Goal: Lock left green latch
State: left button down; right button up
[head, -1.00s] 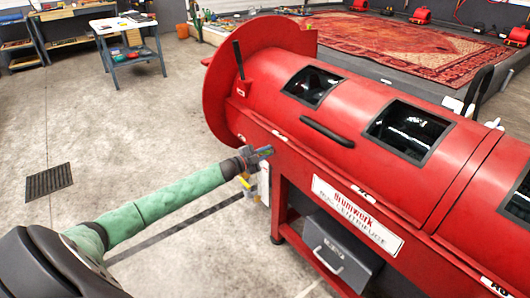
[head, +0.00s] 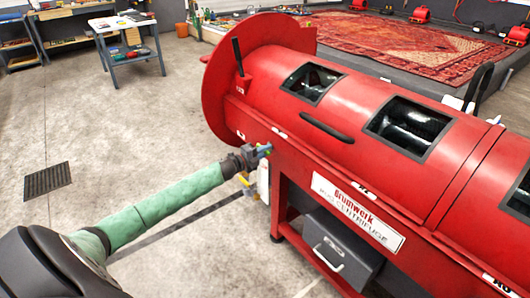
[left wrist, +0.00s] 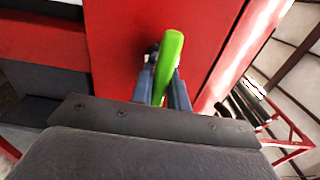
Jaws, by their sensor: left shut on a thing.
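The green latch (left wrist: 168,62) shows in the left wrist view as a bright green handle against the red machine side. My left gripper (left wrist: 162,88) is shut on it, with a finger on each side of the handle. In the head view my left gripper (head: 262,150) is at the left part of the red centrifuge's (head: 370,128) front side, below its lid. The latch is mostly hidden there by the gripper. My right gripper is not in view.
A black lever (head: 238,57) stands up near the round end plate (head: 214,90). A grey drawer box (head: 341,248) sits under the machine. A floor grate (head: 47,181) and open concrete floor lie to the left. A work table (head: 126,42) stands at the back.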

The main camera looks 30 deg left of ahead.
pick_arm(q)
jog(key=shift+f, duration=0.15)
jog(key=c, duration=1.4)
grip_release()
jog(key=shift+o, duration=0.2)
jog(key=shift+s, duration=0.1)
jog(key=v, duration=0.7)
jog(key=shift+s, duration=0.3)
jog(key=shift+a, duration=0.15)
